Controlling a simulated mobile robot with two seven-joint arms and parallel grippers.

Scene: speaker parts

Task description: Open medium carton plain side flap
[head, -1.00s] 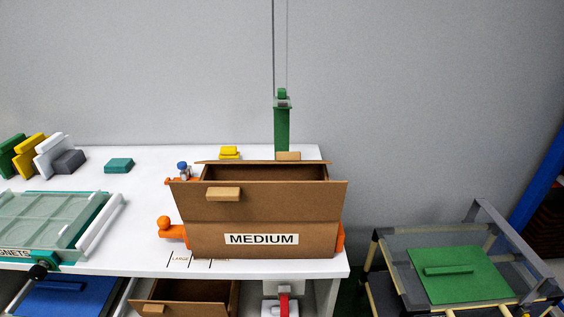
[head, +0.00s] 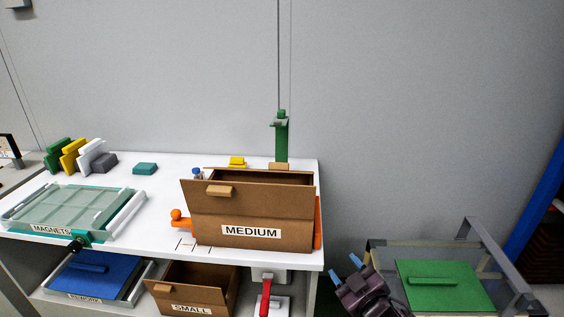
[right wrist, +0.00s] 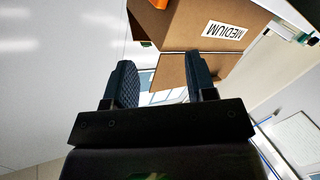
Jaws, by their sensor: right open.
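The brown medium carton (head: 252,208) stands on the white table in the head view, its top at least partly open. I cannot tell which flap is the plain side flap. My right gripper (head: 346,271) is open and empty, right of the carton and lower, apart from it. In the right wrist view the open fingers (right wrist: 163,78) point toward the carton (right wrist: 180,24), whose label shows. A brown panel (right wrist: 180,72) shows beyond and between the fingers. My left gripper is not in view.
Orange pieces flank the carton, one at its left (head: 180,217) and one at its right (head: 318,222). A small carton (head: 190,290) sits on the lower shelf. A magnets tray (head: 70,212) stands at left. A green-topped frame stand (head: 445,285) is at right.

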